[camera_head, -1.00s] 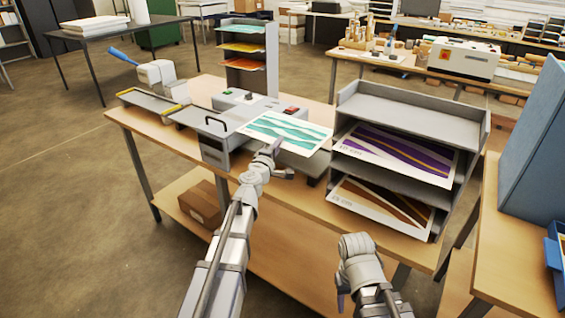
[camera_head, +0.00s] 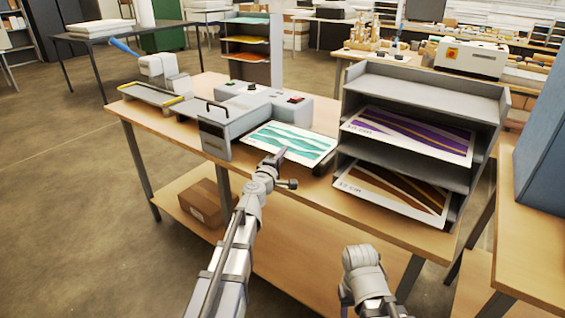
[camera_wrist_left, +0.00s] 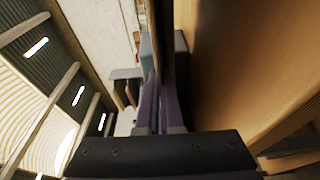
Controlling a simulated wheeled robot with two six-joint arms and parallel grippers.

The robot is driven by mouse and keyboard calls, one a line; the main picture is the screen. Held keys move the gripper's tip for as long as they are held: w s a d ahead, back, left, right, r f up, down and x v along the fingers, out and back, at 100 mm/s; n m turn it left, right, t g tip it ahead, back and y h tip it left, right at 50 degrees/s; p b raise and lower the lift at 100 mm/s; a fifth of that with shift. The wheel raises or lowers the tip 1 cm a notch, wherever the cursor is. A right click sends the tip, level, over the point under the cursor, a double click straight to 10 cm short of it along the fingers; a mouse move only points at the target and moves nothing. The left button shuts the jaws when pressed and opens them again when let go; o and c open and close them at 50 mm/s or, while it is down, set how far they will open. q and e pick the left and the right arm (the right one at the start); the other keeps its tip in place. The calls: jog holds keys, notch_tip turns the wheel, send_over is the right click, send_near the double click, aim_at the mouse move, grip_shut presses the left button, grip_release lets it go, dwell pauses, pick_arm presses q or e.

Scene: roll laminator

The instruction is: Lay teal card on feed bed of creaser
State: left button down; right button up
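The teal card (camera_head: 292,143), white with teal waves, lies nearly flat over the right side of the grey creaser (camera_head: 232,119). It covers most of the feed bed, so I cannot tell whether it rests on it or hovers just above. My left gripper (camera_head: 279,157) is at the card's front edge. In the left wrist view its fingers (camera_wrist_left: 159,105) are nearly together, with a thin edge-on strip between them that fits the card. My right gripper (camera_head: 348,296) hangs low in front of the bench; its fingers are largely hidden.
A grey shelf rack (camera_head: 424,92) with purple and brown prints stands close right of the card. A tray with a blue-handled tool (camera_head: 155,92) is at the left. A rack of coloured sheets (camera_head: 248,47) stands behind. A cardboard box (camera_head: 207,201) sits on the lower shelf.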

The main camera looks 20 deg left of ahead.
pick_arm(q)
jog(key=shift+f, duration=0.2)
pick_arm(e)
jog(key=shift+f, duration=0.2)
jog(key=shift+f, duration=0.1)
pick_arm(q)
jog(key=shift+f, duration=0.2)
jog(key=c, duration=1.1)
grip_release()
pick_arm(e)
jog(key=shift+f, duration=0.1)
pick_arm(q)
jog(key=shift+r, duration=0.15)
jog(key=shift+r, duration=0.1)
jog(key=s, duration=0.8)
jog(key=s+a, duration=0.1)
jog(key=s, duration=0.3)
pick_arm(e)
jog(key=shift+s, duration=0.1)
